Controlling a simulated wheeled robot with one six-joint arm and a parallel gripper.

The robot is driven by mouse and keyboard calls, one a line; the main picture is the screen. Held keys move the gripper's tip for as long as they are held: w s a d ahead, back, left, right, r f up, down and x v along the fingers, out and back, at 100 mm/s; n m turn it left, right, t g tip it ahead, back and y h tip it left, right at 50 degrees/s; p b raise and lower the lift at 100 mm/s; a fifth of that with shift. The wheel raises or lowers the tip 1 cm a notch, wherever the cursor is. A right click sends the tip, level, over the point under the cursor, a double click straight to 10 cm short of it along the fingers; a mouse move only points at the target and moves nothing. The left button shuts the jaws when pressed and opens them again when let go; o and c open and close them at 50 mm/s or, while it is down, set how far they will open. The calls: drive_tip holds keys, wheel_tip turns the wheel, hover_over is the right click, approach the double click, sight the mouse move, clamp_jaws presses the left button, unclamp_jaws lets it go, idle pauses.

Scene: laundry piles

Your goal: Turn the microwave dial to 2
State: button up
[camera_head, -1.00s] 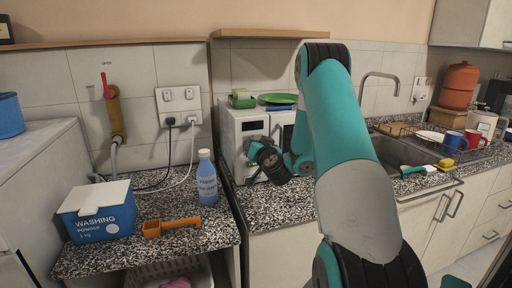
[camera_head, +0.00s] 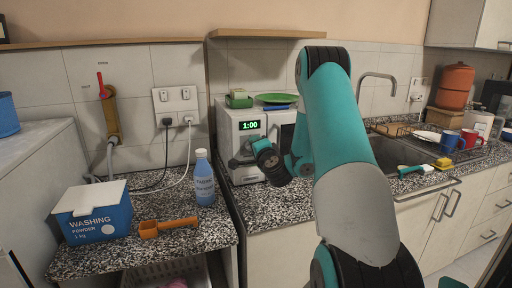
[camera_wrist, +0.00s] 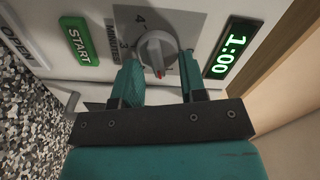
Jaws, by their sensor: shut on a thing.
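The white microwave (camera_head: 224,122) stands on the counter behind my arm, and its green display (camera_head: 249,126) reads 1:00. In the wrist view, the grey round dial (camera_wrist: 155,45) lies between the fingers of my gripper (camera_wrist: 158,58), which is shut on it. The dial's red mark (camera_wrist: 160,73) points toward the bottom of the picture, toward the gripper palm. The digits 4 and 3 show at the dial's upper left; other digits are hidden by the fingers or unreadable. The display (camera_wrist: 232,58) is to the right of the dial. In the head view the wrist hides the dial.
A green START button (camera_wrist: 78,42) and an OPEN label (camera_wrist: 16,45) are on the microwave panel. A blue bottle (camera_head: 204,185), washing powder box (camera_head: 95,213) and orange scoop (camera_head: 165,227) are at left.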

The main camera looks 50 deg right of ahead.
drive_tip(key=shift+f+m+p, duration=0.1)
drive_tip(key=shift+f+m, duration=0.1)
drive_tip(key=shift+m, duration=1.3)
drive_tip(key=shift+f+m+p, duration=0.15)
drive_tip(key=shift+f+m, duration=0.05)
drive_tip(key=shift+m, duration=1.3)
drive_tip(key=shift+f+m+p, duration=0.1)
drive_tip(key=shift+f+m, duration=0.1)
drive_tip(key=shift+m, duration=1.3)
drive_tip(key=o, duration=0.9)
